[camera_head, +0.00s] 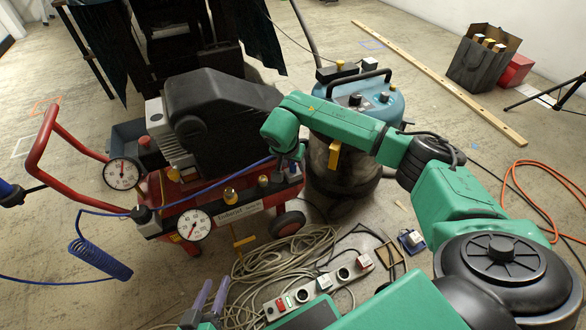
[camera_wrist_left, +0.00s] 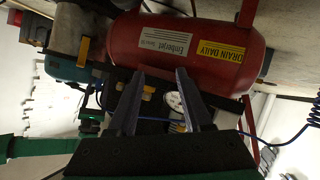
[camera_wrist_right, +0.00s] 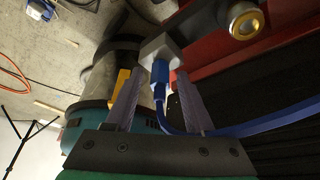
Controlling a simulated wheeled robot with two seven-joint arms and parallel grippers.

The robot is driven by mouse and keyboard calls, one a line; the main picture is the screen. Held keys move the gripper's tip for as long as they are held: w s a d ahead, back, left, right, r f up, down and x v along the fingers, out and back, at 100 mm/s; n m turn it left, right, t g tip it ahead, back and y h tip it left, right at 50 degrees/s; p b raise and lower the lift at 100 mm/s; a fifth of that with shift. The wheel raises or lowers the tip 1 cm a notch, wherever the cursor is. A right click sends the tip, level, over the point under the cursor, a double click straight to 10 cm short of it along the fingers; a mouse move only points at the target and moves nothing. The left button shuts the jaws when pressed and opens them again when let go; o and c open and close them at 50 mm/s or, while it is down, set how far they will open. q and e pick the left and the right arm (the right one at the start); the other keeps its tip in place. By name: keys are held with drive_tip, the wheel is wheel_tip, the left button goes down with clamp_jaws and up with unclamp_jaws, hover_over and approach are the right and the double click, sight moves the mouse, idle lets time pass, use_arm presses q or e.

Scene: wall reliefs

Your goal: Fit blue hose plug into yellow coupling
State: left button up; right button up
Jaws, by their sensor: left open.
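The blue hose plug (camera_wrist_right: 161,78) shows in the right wrist view, its tip against a grey block (camera_wrist_right: 159,47); I cannot tell whether it is seated there. My right gripper (camera_wrist_right: 159,78) is open, its fingers on either side of the plug and apart from it. In the head view the right gripper is mostly hidden behind its own arm. A brass-yellow round fitting (camera_wrist_right: 244,20), likely the yellow coupling, is beside the block; a similar yellow fitting (camera_head: 229,196) stands on the compressor's front panel. My left gripper (camera_head: 212,290) is open and empty, low before the compressor; its fingers (camera_wrist_left: 160,75) point toward it.
The red compressor (camera_wrist_left: 190,50) has two gauges (camera_head: 194,226). A blue hose (camera_head: 225,177) runs left to a coil (camera_head: 100,259). A vacuum (camera_head: 370,100) stands behind my right arm. Cables (camera_head: 270,265) and a power strip (camera_head: 320,285) lie on the floor. Open floor is at left.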

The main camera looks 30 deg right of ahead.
clamp_jaws()
